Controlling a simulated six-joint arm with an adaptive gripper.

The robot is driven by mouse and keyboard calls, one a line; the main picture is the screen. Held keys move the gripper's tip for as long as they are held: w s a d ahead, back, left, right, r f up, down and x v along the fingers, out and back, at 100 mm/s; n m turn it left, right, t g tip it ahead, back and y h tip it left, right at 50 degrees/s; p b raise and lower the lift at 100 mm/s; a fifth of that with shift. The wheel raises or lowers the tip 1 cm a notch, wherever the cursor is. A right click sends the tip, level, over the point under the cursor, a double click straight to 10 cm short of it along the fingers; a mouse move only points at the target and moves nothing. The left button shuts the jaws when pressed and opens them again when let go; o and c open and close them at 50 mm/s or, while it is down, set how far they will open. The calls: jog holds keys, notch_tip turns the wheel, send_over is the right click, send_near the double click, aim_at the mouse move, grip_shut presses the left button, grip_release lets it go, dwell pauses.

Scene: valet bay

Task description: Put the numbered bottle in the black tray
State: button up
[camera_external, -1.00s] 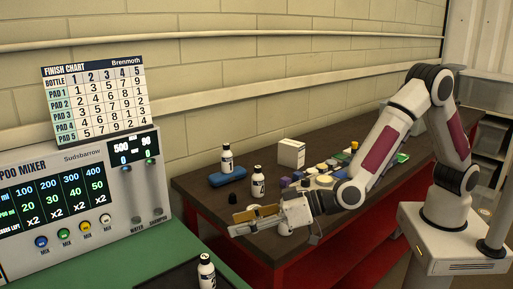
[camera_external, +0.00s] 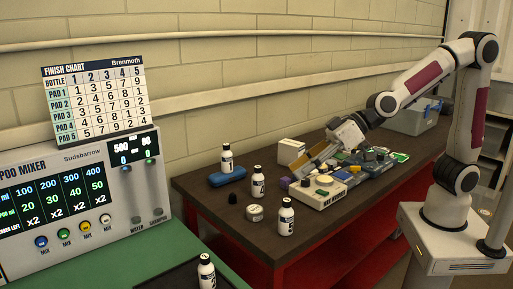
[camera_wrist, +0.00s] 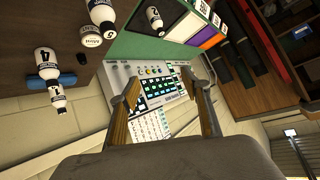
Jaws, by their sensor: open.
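Several white, black-capped numbered bottles show. One (camera_external: 286,218) stands at the bench's front edge; it appears to be the one marked 5 in the wrist view (camera_wrist: 102,14). Another (camera_external: 258,184) stands behind it, seemingly marked 4 (camera_wrist: 46,58). A bottle marked 2 (camera_external: 206,274) stands on the black tray (camera_external: 160,279), which the lower picture edge cuts off. My gripper (camera_external: 312,164) is open above the bench's cluttered part, apart from every bottle. Its fingers (camera_wrist: 165,78) hold nothing in the wrist view.
A round tin (camera_external: 254,213) and a black cap (camera_external: 233,198) lie near the bottles. A blue case (camera_external: 228,176), a white box (camera_external: 291,152) and a beige device (camera_external: 318,193) are on the bench. The mixer (camera_external: 75,205) stands at the left.

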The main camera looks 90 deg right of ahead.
jog(key=s+d+f+g+h, duration=0.1)
jog(key=s+d, duration=0.4)
jog(key=s, duration=0.5)
jog(key=s+d+f+g+h, duration=0.1)
jog(key=s+d, duration=0.4)
jog(key=s, duration=0.5)
jog(key=s+d+f+g+h, duration=0.1)
jog(key=s+d+g, duration=0.2)
jog(key=s, duration=0.7)
jog(key=d, duration=0.2)
jog(key=shift+s+d, duration=0.2)
jog(key=shift+d, duration=0.2)
